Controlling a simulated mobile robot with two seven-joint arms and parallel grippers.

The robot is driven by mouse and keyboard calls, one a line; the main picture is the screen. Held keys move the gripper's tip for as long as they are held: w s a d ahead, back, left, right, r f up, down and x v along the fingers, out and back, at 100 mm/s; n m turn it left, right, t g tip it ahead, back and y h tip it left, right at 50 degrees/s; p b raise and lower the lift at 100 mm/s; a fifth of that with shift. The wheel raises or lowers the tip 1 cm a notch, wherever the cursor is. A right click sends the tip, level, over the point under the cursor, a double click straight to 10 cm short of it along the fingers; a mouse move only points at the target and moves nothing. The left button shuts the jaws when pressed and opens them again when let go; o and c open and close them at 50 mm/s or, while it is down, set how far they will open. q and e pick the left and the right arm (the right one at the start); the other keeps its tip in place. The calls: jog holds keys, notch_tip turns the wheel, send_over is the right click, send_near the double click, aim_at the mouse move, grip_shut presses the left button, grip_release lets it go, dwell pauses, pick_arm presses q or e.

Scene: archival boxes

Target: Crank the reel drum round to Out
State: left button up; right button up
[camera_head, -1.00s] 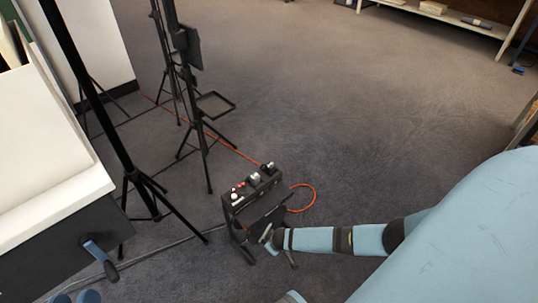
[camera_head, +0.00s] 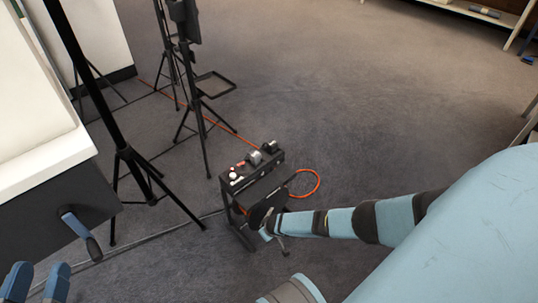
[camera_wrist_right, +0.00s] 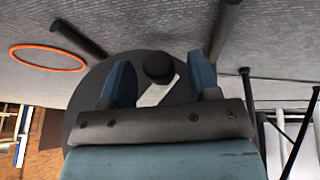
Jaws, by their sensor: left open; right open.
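The dark round disc of the reel drum (camera_head: 262,212) sits at the front of a low black stand in the head view. It also fills the middle of the right wrist view (camera_wrist_right: 84,92). A crank with a pale arm (camera_wrist_right: 157,94) and a black knob (camera_wrist_right: 158,66) stands before the disc. My right gripper (camera_head: 265,233) is at the drum. Its blue fingers are open on either side of the knob, with gaps showing. My left gripper (camera_head: 38,284) is open and empty at the lower left. No Out mark is readable.
The stand carries a black control panel (camera_head: 250,168) with knobs. An orange cable loop (camera_head: 305,183) lies beside it. Black tripods (camera_head: 128,155) stand left and behind. Open carpet lies right and beyond.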

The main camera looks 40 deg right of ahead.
jog(key=shift+w+f, duration=0.1)
jog(key=shift+f, duration=0.05)
grip_shut()
jog(key=shift+d, duration=0.1)
jog(key=shift+d+f+h, duration=0.25)
jog(key=shift+h, duration=0.35)
jog(key=shift+d+f+h, duration=0.25)
jog(key=shift+h, duration=0.35)
jog(key=shift+w+d+f+n+t+h, duration=0.15)
jog(key=shift+d+n+h, duration=0.1)
jog(key=shift+h, duration=0.15)
jog(key=shift+d+f+n+t+h, duration=0.15)
jog(key=shift+d+h, duration=0.1)
jog(key=shift+h, duration=0.15)
jog(key=shift+r, duration=0.1)
